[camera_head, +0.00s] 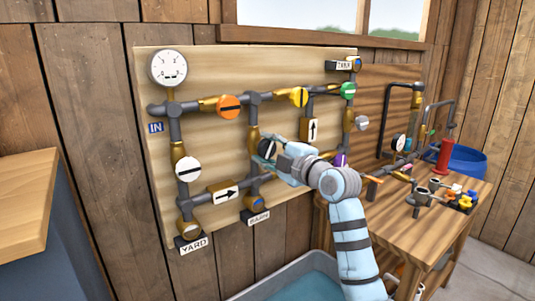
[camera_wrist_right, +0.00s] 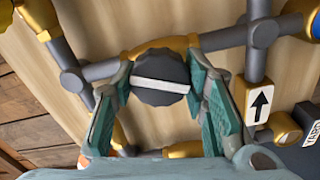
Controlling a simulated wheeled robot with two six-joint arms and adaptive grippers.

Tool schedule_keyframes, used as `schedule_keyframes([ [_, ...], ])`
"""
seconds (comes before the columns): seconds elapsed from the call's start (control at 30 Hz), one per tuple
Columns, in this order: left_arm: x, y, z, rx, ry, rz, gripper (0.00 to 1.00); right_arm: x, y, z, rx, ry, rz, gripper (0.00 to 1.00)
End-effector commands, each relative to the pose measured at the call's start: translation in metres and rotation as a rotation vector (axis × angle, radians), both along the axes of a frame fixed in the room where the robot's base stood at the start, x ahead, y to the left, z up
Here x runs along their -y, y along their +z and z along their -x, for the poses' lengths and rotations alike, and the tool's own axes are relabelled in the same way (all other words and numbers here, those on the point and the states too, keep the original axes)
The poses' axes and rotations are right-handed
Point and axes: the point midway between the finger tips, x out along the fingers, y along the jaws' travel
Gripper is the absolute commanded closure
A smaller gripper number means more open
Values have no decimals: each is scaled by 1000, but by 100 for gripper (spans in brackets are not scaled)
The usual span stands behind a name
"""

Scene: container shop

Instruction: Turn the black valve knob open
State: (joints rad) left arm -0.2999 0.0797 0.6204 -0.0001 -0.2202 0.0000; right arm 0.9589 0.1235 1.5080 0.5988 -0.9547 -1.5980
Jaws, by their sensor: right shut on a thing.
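The black valve knob (camera_head: 266,147) is on the middle vertical pipe of the wooden board, partly hidden by my gripper in the head view. In the right wrist view the round black knob (camera_wrist_right: 160,78) has a white stripe running nearly level between the fingers. The stripe is roughly in line with the pipe behind it, at a small angle. My right gripper (camera_head: 272,150) is at the knob. Its two green fingers (camera_wrist_right: 163,82) are on opposite sides of the knob, shut on it. My left gripper is not in view.
Orange (camera_head: 229,107), yellow (camera_head: 298,97), green (camera_head: 347,90) and white (camera_head: 187,169) knobs sit on neighbouring pipes. A gauge (camera_head: 168,68) is at upper left. A blue-grey basin (camera_head: 290,277) stands below. A wooden workbench (camera_head: 447,236) with fittings is at right.

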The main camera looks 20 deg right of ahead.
Motion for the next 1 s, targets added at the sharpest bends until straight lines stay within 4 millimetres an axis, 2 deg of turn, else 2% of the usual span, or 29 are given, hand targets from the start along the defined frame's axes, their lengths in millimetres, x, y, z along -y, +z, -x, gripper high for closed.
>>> schedule_keyframes([
  [0.5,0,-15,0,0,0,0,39,0,-3,0,140,2,361,88],
  [1.0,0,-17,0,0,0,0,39,0,-3,0,173,2,449,88],
])
